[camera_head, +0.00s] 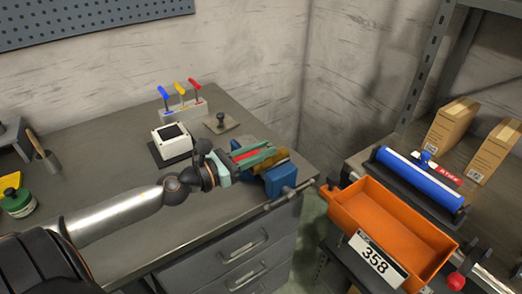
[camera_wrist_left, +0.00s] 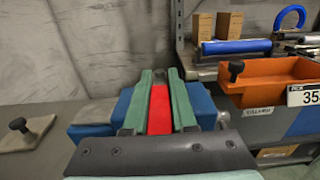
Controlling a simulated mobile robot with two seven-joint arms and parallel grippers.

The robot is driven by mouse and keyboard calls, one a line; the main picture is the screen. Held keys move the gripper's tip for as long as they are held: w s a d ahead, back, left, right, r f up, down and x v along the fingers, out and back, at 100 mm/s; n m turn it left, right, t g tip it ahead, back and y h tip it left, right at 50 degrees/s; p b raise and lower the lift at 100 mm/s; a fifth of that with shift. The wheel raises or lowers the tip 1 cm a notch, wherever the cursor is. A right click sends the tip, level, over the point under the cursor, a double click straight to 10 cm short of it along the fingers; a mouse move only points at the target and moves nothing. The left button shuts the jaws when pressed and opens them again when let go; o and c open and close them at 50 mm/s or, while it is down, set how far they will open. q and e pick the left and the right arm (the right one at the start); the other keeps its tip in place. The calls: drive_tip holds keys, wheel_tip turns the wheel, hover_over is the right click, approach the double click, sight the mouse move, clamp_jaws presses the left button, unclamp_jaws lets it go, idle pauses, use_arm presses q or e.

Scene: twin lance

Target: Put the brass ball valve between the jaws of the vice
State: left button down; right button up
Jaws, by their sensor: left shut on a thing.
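The blue vice (camera_head: 284,181) stands at the right front corner of the grey workbench, and it also shows in the left wrist view (camera_wrist_left: 200,106). My left gripper (camera_head: 262,154) is over the vice, its green fingers shut on a red part (camera_head: 246,154), which looks like the lever of the brass ball valve. In the left wrist view the red part (camera_wrist_left: 159,110) lies between the two fingers (camera_wrist_left: 161,88). A brass-coloured patch (camera_head: 288,157) shows beyond the fingers. The fingers hide most of the valve and the jaws, so I cannot tell whether the valve sits between them. My right gripper is not in view.
A white box with a dark screen (camera_head: 173,141), a rack of coloured levers (camera_head: 182,107) and a knobbed plate (camera_head: 221,124) stand behind my left arm. An orange bin (camera_head: 390,222) and a blue roll (camera_head: 420,178) are at the right, across a gap.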

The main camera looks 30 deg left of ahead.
use_arm(q)
drive_tip(key=c, duration=0.7)
unclamp_jaws()
drive_tip(key=shift+f, duration=0.1)
drive_tip(key=shift+c, duration=0.2)
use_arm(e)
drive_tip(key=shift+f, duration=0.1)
use_arm(q)
drive_tip(key=shift+r, duration=0.25)
drive_tip(key=shift+s+f, duration=0.2)
drive_tip(key=shift+s, duration=0.1)
drive_tip(key=shift+s+a, duration=0.2)
drive_tip(key=shift+s, duration=0.15)
drive_tip(key=b+v, duration=0.3)
drive_tip(key=v, duration=0.7)
drive_tip(key=shift+s+a, duration=0.2)
drive_tip(key=shift+s, duration=0.1)
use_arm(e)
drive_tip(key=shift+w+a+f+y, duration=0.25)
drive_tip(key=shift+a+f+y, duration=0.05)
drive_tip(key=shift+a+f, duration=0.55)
use_arm(q)
drive_tip(key=shift+r, duration=0.1)
